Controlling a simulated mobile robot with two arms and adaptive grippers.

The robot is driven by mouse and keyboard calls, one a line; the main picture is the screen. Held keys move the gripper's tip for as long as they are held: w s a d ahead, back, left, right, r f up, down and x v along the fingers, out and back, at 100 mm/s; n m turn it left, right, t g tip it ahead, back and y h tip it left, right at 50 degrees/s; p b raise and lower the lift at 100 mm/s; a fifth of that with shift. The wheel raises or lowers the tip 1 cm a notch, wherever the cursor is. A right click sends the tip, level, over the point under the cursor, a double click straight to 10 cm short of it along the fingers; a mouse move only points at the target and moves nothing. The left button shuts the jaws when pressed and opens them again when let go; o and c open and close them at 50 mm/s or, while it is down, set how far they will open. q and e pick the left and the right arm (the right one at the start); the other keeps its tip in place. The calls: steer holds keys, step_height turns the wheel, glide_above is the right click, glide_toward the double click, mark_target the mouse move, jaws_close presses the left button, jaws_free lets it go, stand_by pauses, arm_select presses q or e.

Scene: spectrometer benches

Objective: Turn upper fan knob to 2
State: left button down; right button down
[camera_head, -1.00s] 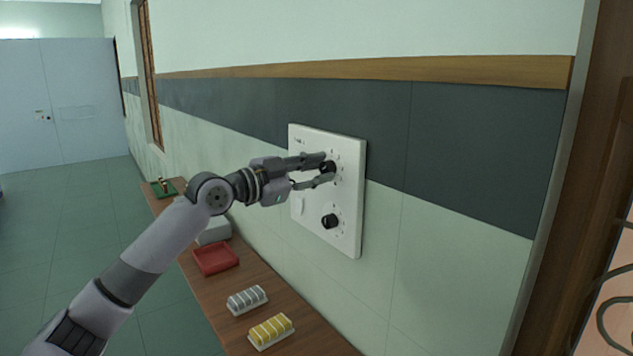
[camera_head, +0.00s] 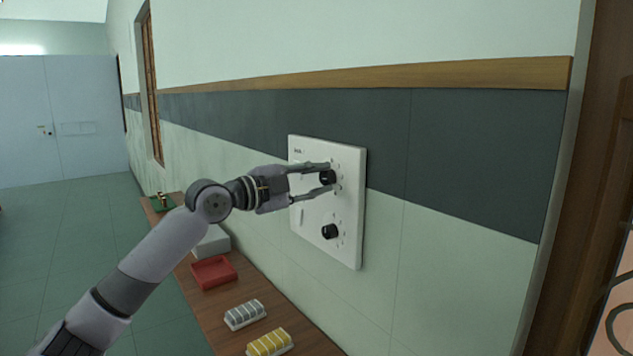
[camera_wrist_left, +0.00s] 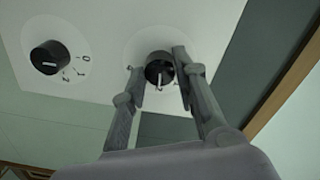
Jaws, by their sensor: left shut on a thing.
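A white control panel (camera_head: 314,216) is on the wall, with two black knobs one above the other. My left gripper (camera_head: 329,178) is at the upper fan knob (camera_head: 327,177), one finger above it and one below, shut on it. In the left wrist view, the upper knob (camera_wrist_left: 159,68) sits between the two fingertips (camera_wrist_left: 158,76). Its white mark points down in that picture, towards a digit that looks like a 2; the fingers hide part of the dial. The lower knob (camera_head: 330,231) is free; it also shows in the left wrist view (camera_wrist_left: 48,57) beside digits 0, 1 and 2. My right gripper is not in view.
A wooden bench (camera_head: 208,311) runs along the wall below the panel. On it are a red tray (camera_head: 213,273), a grey rack (camera_head: 245,314), a yellow rack (camera_head: 269,342) and a white box (camera_head: 212,241). A door frame (camera_head: 565,230) stands at the right.

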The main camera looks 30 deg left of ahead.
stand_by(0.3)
arm_select(q)
steer(key=c, duration=1.3)
jaws_free()
steer(key=shift+s+a+f, duration=0.15)
steer(key=shift+s+a, duration=0.2)
steer(key=shift+s, duration=0.3)
steer(key=v, duration=0.2)
steer(key=shift+s+a, duration=0.15)
steer(key=shift+s, duration=0.2)
glide_toward(322, 180)
steer(key=shift+v, duration=1.9)
